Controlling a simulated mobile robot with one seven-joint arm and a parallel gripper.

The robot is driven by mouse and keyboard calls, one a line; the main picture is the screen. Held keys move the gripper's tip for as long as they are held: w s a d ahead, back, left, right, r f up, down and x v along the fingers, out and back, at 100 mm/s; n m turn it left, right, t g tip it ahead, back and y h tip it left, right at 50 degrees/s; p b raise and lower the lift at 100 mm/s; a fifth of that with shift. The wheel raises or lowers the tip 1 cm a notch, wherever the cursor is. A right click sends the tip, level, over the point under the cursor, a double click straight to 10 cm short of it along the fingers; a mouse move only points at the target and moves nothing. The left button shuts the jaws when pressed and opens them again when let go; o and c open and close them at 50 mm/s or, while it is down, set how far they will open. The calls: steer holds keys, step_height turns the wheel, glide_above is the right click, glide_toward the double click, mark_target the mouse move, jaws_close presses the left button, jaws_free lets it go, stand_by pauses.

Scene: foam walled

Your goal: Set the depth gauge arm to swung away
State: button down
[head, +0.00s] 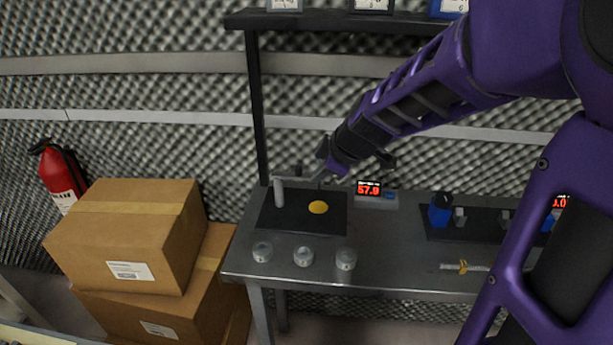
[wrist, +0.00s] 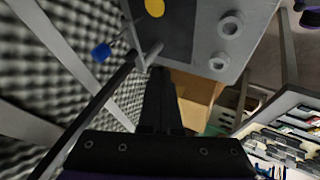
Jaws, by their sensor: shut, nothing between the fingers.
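The depth gauge's grey upright post (head: 279,192) stands at the back left of a black mat (head: 297,226) on the metal bench. Its thin grey arm (head: 293,179) reaches right from the post top, over the mat. A yellow disc (head: 318,207) lies on the mat, to the right of the post. My gripper (wrist: 160,70) is shut and empty. In the head view it is above the mat, close to the gauge arm; I cannot tell whether they touch. In the wrist view the post (wrist: 151,55) shows just beyond the fingertips.
A red-digit display (head: 369,190) is right of the mat. A black shelf upright (head: 256,110) rises behind the post. Cardboard boxes (head: 130,232) are left of the bench. A blue piece (wrist: 101,52) shows near the shelf upright.

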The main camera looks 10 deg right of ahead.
mark_target(299, 172)
steer(key=w+a+f+b, duration=0.1)
steer(key=w+f+b, duration=0.4)
steer(key=w+f, duration=0.3)
steer(key=shift+w+a, duration=0.2)
steer(key=shift+w, duration=0.5)
